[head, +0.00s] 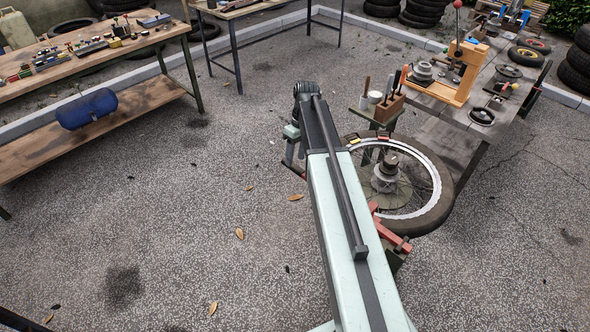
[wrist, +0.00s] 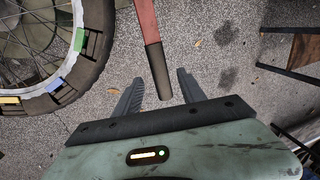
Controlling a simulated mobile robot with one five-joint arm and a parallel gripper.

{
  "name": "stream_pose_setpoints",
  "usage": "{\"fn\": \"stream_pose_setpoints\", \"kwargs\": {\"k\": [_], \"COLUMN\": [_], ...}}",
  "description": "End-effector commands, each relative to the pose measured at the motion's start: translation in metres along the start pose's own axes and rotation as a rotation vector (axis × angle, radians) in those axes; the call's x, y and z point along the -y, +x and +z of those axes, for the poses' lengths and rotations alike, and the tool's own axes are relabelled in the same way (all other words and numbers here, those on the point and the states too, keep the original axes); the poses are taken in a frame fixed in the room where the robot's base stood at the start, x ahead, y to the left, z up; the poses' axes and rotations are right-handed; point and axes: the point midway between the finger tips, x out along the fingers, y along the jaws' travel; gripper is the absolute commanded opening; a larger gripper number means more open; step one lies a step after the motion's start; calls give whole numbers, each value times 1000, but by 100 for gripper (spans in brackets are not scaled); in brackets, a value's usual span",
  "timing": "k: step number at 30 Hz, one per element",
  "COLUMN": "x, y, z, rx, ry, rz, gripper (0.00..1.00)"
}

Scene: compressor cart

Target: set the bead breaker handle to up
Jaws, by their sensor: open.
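The bead breaker handle appears to be the red bar with a dark grip (wrist: 150,45) in the wrist view. It comes down from the top edge, and its dark end lies between my fingers in the picture. My gripper (wrist: 160,80) is open, one finger on each side of the grip, with a gap on both sides. I cannot tell whether the grip is level with the fingers or beyond them. In the head view, red bar parts (head: 392,236) show beside the wheel, and my arm hides the rest. My gripper (head: 292,165) is partly hidden there too.
A spoked wheel with a tyre (head: 432,215) lies flat right of my arm; its tyre (wrist: 92,50) shows at left in the wrist view. A workbench (head: 455,142) with a wooden stand (head: 462,80) is behind it. A workbench (head: 150,40) stands left. Open ground lies between.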

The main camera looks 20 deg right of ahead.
Motion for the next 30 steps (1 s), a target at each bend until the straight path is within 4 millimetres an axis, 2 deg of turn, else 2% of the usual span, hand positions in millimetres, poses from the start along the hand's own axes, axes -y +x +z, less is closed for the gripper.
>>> {"fn": "stream_pose_setpoints", "kwargs": {"k": [1, 4, 7, 14, 19, 20, 30], "x": [-2, -1, -1, 0, -1, -1, -1], "y": [19, 32, 37, 34, 34, 34, 34], "z": [0, 0, 0, 0, 0, 0, 1], "rx": [0, 0, 0, 0, 0, 0, -1], "ry": [0, 0, 1, 2, 2, 2, 3], "rz": [0, 0, 0, 0, 0, 0, 0], "gripper": [48, 48, 48, 48, 3, 0, 0]}}
